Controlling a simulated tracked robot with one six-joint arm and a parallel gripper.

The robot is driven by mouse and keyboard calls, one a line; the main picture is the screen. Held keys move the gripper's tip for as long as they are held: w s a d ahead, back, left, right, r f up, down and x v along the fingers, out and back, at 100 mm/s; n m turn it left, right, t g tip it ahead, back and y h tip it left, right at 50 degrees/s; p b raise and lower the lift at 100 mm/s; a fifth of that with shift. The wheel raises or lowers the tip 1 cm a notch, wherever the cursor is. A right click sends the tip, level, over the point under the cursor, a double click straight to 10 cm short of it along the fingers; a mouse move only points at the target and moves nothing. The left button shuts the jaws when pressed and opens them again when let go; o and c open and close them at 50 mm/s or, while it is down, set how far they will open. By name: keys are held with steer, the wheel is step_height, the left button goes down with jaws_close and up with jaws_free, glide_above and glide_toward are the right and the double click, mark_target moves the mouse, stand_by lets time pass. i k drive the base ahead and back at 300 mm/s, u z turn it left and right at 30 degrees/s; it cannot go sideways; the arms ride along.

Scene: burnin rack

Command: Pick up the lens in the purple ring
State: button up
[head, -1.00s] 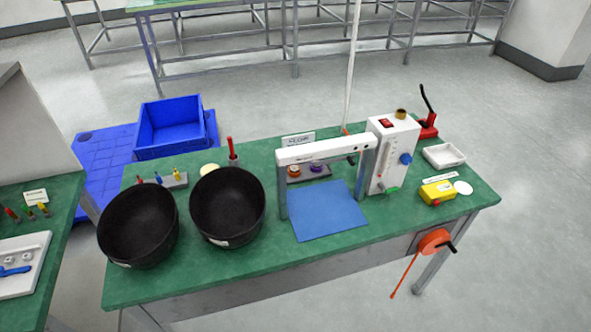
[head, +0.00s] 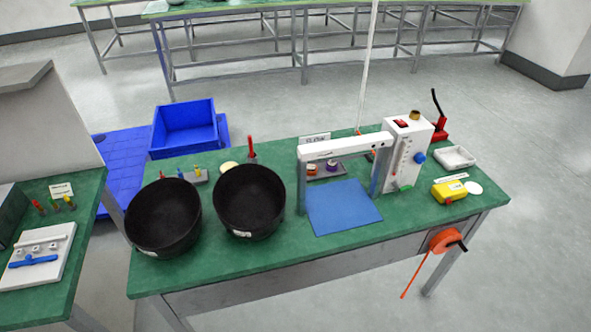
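A small purple ring (head: 332,167) sits on a grey holder (head: 322,172) under the white bar of a gate-like frame, towards the back of the green table. The lens inside it is too small to make out. An orange-brown ring (head: 312,169) sits on the same holder, just left of the purple one. The frame's white bar (head: 345,147) passes close above and in front of both rings and partly covers the holder. My gripper is not in view.
Two black bowls (head: 163,218) (head: 249,201) stand left of the frame. A blue mat (head: 343,207) lies in front of it. A white instrument box (head: 407,153) stands at its right. A yellow device (head: 449,191) and white tray (head: 455,157) are farther right. The front table strip is clear.

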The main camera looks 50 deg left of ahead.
mark_target(330, 167)
steer(key=u, duration=1.75)
